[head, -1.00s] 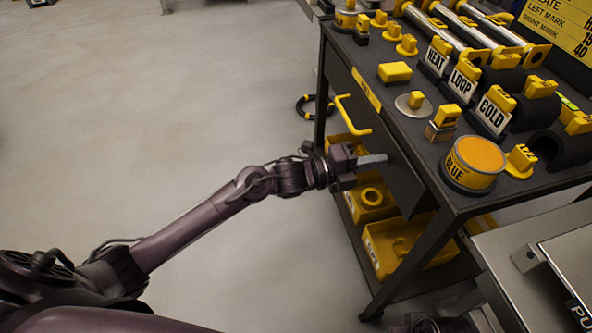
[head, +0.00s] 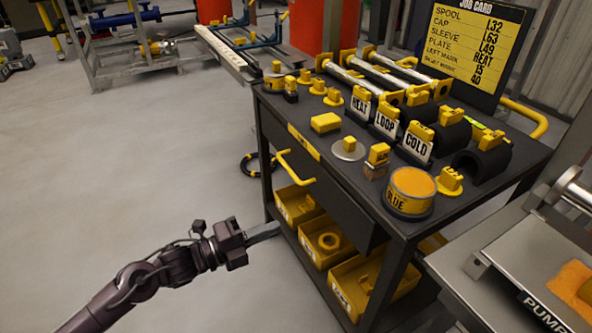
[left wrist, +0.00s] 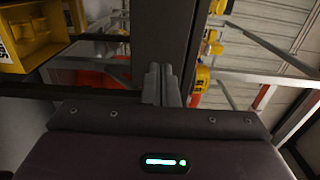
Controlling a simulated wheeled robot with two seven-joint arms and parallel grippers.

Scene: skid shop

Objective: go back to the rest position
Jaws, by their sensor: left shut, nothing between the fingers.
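My left gripper (head: 263,233) is in the head view, left of the dark trolley (head: 268,150) and below the level of its top. Its fingers are together with nothing between them. It also shows in the left wrist view (left wrist: 162,85), fingers closed, with a dark trolley post close behind them. I cannot tell from the pictures how wide the gap to the trolley is. My right gripper is not in view.
The trolley top carries a glue tin (head: 411,190), plates marked HEAT, LOOP and COLD, and rollers. Yellow bins (head: 331,240) stand on its lower shelf. A pump bench (head: 500,262) is at the right. The floor at left is clear.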

